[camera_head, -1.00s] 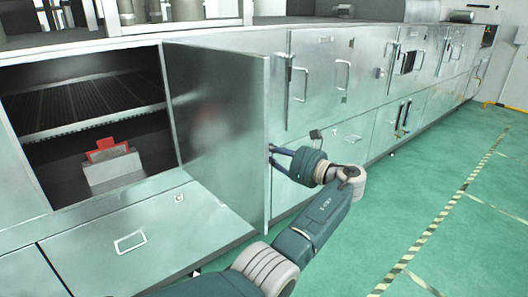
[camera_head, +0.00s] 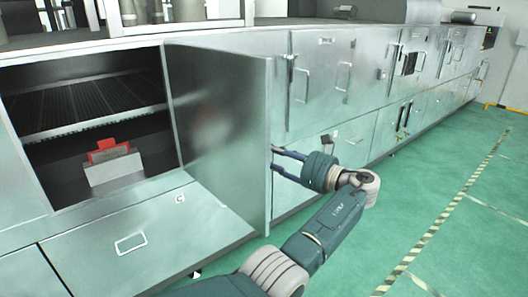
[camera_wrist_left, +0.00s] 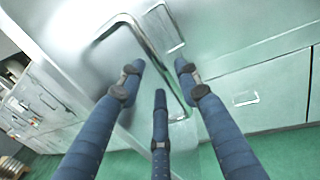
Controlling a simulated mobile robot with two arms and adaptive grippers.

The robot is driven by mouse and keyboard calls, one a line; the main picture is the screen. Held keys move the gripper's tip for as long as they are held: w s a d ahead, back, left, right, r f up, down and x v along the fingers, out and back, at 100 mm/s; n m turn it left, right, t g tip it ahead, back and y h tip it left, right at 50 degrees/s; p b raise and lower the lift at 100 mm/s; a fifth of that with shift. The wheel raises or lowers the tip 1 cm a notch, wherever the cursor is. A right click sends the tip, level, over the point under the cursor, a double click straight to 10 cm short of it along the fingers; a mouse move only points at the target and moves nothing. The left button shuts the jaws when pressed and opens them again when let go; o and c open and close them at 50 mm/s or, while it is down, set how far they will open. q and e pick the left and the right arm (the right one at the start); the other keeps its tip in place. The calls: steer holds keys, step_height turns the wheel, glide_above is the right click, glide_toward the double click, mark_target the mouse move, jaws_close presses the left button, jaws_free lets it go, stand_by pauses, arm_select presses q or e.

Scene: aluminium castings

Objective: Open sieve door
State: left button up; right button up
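The sieve door (camera_head: 217,125) is a grey metal panel that stands swung out from the left compartment (camera_head: 100,120), so the opening is exposed. My left gripper (camera_head: 273,159) is at the door's free edge, on its outer side. In the left wrist view the door's bent metal handle (camera_wrist_left: 149,46) runs past the blue fingers of my left gripper (camera_wrist_left: 159,76). The fingers are spread apart and do not close on the handle. Whether a finger touches it, I cannot tell. The handle is hidden in the head view. My right gripper is not in view.
Inside the compartment are a dark ribbed sieve (camera_head: 75,105) and a red piece (camera_head: 108,151) on a grey block. A drawer front (camera_head: 150,235) lies below. More cabinet doors with handles line the right. The green floor (camera_head: 420,210) there is free.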

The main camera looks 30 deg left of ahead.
arm_select(q)
steer(key=s+d, duration=0.1)
steer(key=d, duration=0.8)
steer(key=shift+s, duration=0.2)
steer(key=shift+a, duration=0.1)
steer(key=shift+c, duration=0.5)
